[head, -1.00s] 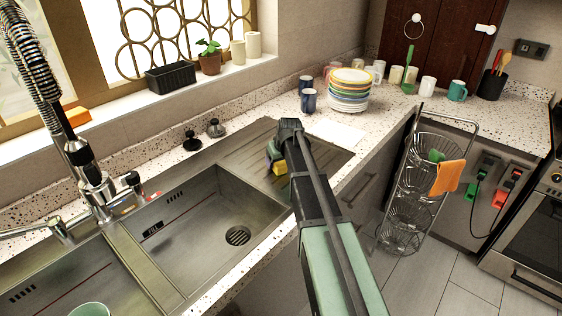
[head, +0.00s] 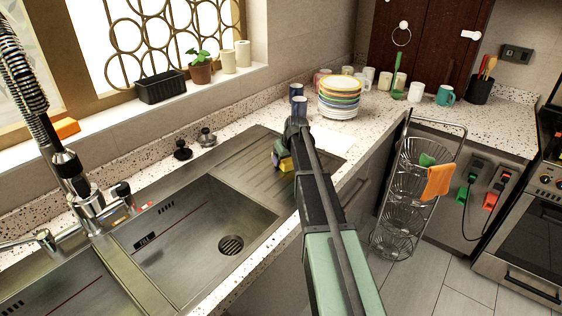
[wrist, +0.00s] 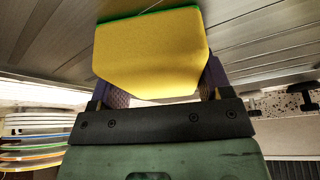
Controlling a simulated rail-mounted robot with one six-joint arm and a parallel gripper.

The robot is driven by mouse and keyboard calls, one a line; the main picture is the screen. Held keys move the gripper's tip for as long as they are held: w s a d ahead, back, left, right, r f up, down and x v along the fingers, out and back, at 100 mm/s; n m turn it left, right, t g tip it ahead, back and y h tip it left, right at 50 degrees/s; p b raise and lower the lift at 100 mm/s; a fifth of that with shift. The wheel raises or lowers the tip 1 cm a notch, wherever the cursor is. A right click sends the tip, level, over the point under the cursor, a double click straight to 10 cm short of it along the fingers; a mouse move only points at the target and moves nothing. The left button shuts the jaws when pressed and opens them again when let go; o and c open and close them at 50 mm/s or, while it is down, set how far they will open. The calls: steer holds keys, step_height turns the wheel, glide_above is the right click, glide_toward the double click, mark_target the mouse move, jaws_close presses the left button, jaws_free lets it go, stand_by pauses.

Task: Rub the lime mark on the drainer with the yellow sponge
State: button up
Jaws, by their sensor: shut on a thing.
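The yellow sponge (head: 286,165) is held in my gripper (head: 281,156) over the ridged drainer (head: 238,164), right of the sink basin. In the wrist view the sponge (wrist: 150,58) fills the space between my jaws, with a thin green layer along its far edge. That green side faces the ridged metal of the drainer (wrist: 45,45). The sponge is at or very near the surface; I cannot tell if it touches. I see no lime mark; the sponge and my arm cover part of the drainer.
A plate stack (head: 342,96) and a blue mug (head: 299,106) stand on the counter beyond the drainer. A wire basket rack (head: 412,185) stands on the floor to the right.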

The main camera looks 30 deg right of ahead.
steer(key=shift+w+d, duration=0.4)
steer(key=shift+d, duration=0.45)
steer(key=shift+w+d, duration=0.35)
steer(key=shift+d, duration=0.5)
steer(key=shift+w+d+r+p, duration=0.1)
steer(key=shift+r+p, duration=0.2)
steer(key=shift+p, duration=0.1)
step_height(320, 180, up, 5)
steer(key=p, duration=0.5)
step_height(320, 180, up, 3)
steer(key=p, duration=0.3)
